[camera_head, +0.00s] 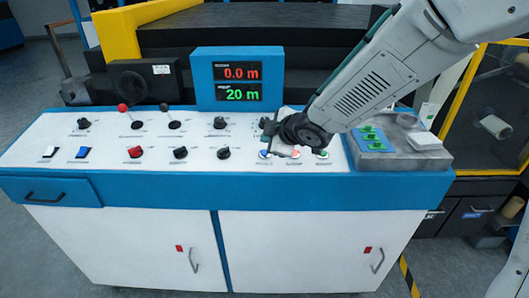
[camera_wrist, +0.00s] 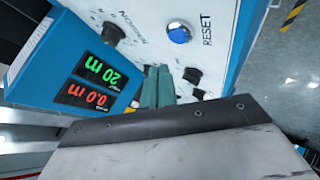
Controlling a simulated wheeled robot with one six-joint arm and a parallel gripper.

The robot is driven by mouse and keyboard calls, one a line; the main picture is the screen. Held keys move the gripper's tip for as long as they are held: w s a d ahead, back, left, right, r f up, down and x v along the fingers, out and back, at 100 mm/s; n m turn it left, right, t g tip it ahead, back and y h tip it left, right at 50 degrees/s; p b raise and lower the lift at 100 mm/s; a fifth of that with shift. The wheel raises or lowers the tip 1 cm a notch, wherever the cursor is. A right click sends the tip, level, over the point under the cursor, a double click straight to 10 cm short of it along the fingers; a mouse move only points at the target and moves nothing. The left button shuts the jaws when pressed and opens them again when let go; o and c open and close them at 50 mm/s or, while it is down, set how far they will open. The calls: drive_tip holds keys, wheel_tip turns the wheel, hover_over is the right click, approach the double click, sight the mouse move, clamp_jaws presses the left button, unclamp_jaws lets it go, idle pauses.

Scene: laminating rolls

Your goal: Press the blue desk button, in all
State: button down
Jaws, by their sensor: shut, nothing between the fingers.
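The blue button (camera_wrist: 179,33), a round button with a silver ring beside the word RESET, shows in the upper part of the wrist view. In the head view the blue button (camera_head: 265,154) sits low on the white desk panel, close below my gripper (camera_head: 268,126). My gripper also shows in the wrist view (camera_wrist: 158,82), its teal fingers together and empty. There the fingertips lie below the button in the picture, apart from it. Their height above the panel is hard to tell.
A display (camera_head: 238,80) reads 0.0 m in red and 20 m in green. A green button (camera_head: 322,154) and a grey tray (camera_head: 390,158) lie to the right.

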drive_tip(key=shift+s+r, duration=0.15)
drive_tip(key=shift+r, duration=0.55)
drive_tip(key=shift+s+r, duration=0.1)
drive_tip(key=shift+r, duration=0.55)
drive_tip(key=d+f+m+h, duration=0.1)
drive_tip(key=d, duration=0.1)
drive_tip(key=s+d+f+m+h, duration=0.1)
drive_tip(key=d+f, duration=0.1)
drive_tip(key=shift+g+h, duration=0.3)
drive_tip(key=shift+g, duration=0.1)
drive_tip(key=d, duration=0.1)
drive_tip(key=s+d+m+h, duration=0.1)
drive_tip(key=s+d+m+g, duration=0.1)
drive_tip(key=shift+d+f+h, duration=0.3)
drive_tip(key=shift+h, duration=0.1)
drive_tip(key=s+d+r+m+g+h, duration=0.2)
drive_tip(key=s+d+m, duration=0.2)
drive_tip(key=s+d, duration=0.35)
drive_tip(key=s+d+r+m+g+h, duration=0.1)
drive_tip(key=s+d+r+m+g, duration=0.15)
drive_tip(key=s+d+m, duration=0.5)
drive_tip(key=s+d+r+m, duration=0.1)
drive_tip(key=s+r, duration=0.1)
drive_tip(key=s, duration=0.6)
drive_tip(key=s+r+m+g+y, duration=0.1)
drive_tip(key=s+r, duration=0.2)
drive_tip(key=s, duration=0.4)
drive_tip(key=shift+s+d+r, duration=0.15)
drive_tip(key=shift+s+d, duration=0.25)
